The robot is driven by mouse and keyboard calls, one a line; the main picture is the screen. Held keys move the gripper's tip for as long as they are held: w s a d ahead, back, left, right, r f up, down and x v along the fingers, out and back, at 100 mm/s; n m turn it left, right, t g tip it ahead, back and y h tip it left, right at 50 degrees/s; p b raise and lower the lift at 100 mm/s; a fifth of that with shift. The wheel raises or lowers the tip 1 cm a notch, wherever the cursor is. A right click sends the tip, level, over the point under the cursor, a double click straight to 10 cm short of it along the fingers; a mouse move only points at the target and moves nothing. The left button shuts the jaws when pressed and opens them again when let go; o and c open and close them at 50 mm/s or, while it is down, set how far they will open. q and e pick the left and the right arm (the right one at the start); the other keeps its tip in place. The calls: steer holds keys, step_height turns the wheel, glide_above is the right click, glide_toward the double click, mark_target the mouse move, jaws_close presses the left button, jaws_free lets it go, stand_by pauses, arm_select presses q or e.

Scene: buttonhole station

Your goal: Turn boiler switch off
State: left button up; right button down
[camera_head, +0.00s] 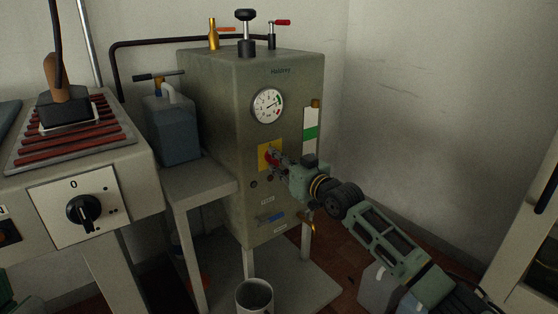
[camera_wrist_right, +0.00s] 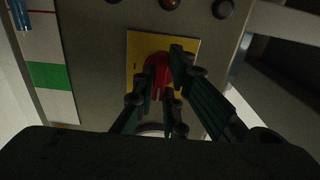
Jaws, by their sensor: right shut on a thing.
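The boiler (camera_head: 215,130) is a grey-green box with a yellow plate (camera_head: 263,152) on its front. A red switch knob (camera_head: 272,158) sits on that plate, partly hidden by my right gripper (camera_head: 279,162). In the right wrist view the fingers of my right gripper (camera_wrist_right: 162,84) are closed around the red knob (camera_wrist_right: 157,67), one on each side, in front of the yellow plate (camera_wrist_right: 134,50). The knob's exact setting is hard to read.
A pressure gauge (camera_head: 267,105) and a green-and-white level strip (camera_head: 311,125) are on the boiler front. A blue-grey canister (camera_head: 171,130) stands left of it. A panel with a black dial (camera_head: 84,212) is at left. A mug (camera_head: 254,296) is below.

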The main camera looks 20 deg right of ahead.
steer(key=shift+f, duration=0.15)
steer(key=c, duration=1.8)
jaws_free()
steer(key=shift+s, duration=0.1)
steer(key=v, duration=1.2)
